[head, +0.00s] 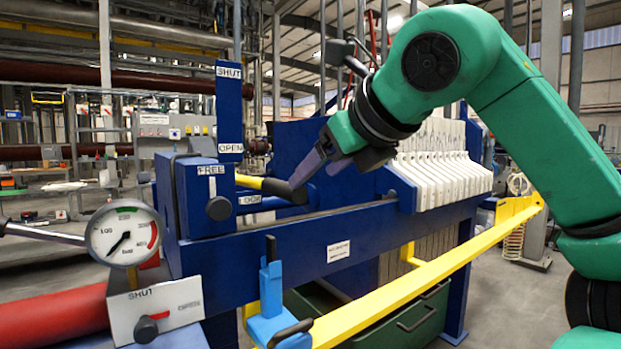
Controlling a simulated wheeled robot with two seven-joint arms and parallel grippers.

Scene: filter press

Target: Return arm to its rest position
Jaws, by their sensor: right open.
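My right arm, green with dark joints, comes in from the right and reaches across the filter press. Its gripper (314,118) is open and empty, with one finger high and one low. The lower finger's tip is close to the black end of a yellow lever (262,183) in the picture; I cannot tell whether they touch. The blue press frame (300,250) carries a stack of white plates (440,172), partly hidden by my arm. A blue block with a FREE label and a black knob (219,208) stands at its left end. My left gripper is out of view.
A pressure gauge (122,234) and a SHUT/OPEN valve plate (155,310) stand at the front left, by a red pipe (65,318). A yellow bar (430,275) runs along the front to a light-blue bracket (270,300). A green bin (395,325) sits below.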

